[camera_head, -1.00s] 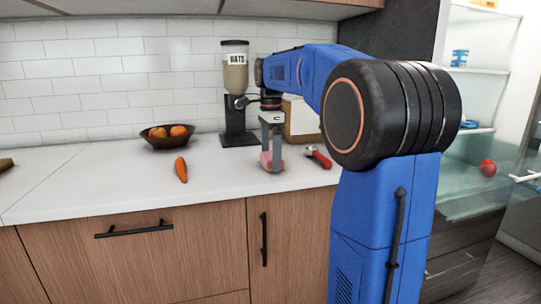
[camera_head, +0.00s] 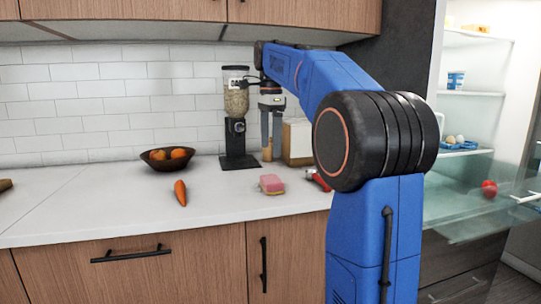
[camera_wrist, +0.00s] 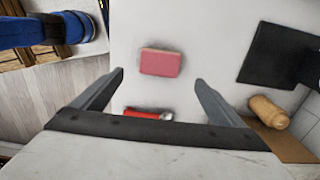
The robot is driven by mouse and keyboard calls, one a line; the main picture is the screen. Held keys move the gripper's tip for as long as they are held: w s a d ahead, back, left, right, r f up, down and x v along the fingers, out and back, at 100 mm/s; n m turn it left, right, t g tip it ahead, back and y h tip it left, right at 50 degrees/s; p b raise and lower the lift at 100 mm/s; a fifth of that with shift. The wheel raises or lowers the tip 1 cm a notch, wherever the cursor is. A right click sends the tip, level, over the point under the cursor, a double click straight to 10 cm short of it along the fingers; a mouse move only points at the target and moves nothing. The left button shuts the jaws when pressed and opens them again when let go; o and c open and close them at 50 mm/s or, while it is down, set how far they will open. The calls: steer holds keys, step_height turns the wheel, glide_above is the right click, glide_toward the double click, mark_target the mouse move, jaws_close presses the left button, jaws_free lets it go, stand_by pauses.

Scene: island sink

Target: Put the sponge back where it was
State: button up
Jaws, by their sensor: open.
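The pink sponge (camera_head: 271,184) lies flat on the white counter, with a paler layer along its lower edge.
A red-handled tool (camera_head: 317,180) lies right of the sponge. A carrot (camera_head: 180,192) and a bowl of oranges (camera_head: 167,163) are to the left. A dispenser (camera_head: 236,120) and a wooden box (camera_head: 298,142) stand behind.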

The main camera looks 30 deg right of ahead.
steer(key=shift+r, duration=0.25)
steer(key=shift+s, duration=0.1)
steer(key=s+a+f+n+t, duration=0.2)
steer(key=s+a+f+n, duration=0.85)
steer(key=s, duration=0.35)
steer(key=s+a+f+n+t, duration=0.1)
steer(key=s+a+f+n, duration=0.1)
steer(key=s+f+n, duration=0.3)
steer(key=s+a+f+n+t, duration=0.1)
steer(key=s+a+f+n, duration=0.2)
steer(key=s+f, duration=0.8)
step_height(320, 180, down, 5)
steer(key=n, duration=0.2)
steer(key=shift+r+n+t, duration=0.15)
steer(key=shift+n+t, duration=0.2)
steer(key=shift+t, duration=0.05)
